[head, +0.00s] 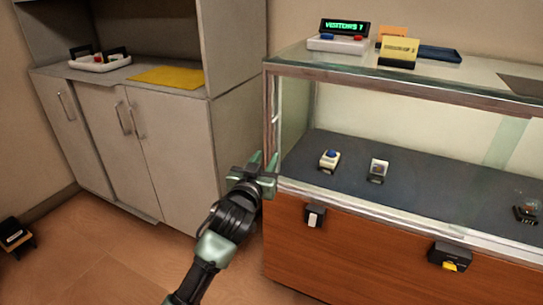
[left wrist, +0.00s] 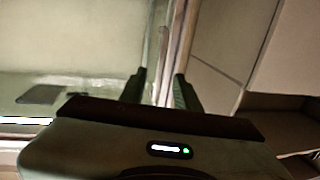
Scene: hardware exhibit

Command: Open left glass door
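A display case with a wood base (head: 350,255) and glass upper part stands at the right in the head view. Its glass front (head: 400,130) looks shut, and I cannot make out where the left door's edges lie. A thin pale upright bar, perhaps a handle, shows at the case's left front corner (head: 276,105). My left gripper (head: 264,157) is at the lower part of this corner. In the left wrist view its two fingers (left wrist: 160,82) are apart, with the case's upright edge (left wrist: 166,60) seen between and beyond them. I cannot tell whether they touch it. My right gripper is not in view.
A grey cabinet (head: 170,150) with a yellow mat (head: 168,76) stands left, close to the case. Small exhibits (head: 329,160) sit inside the case. A sign (head: 345,27) stands on top. A black fitting (head: 314,215) is on the base front.

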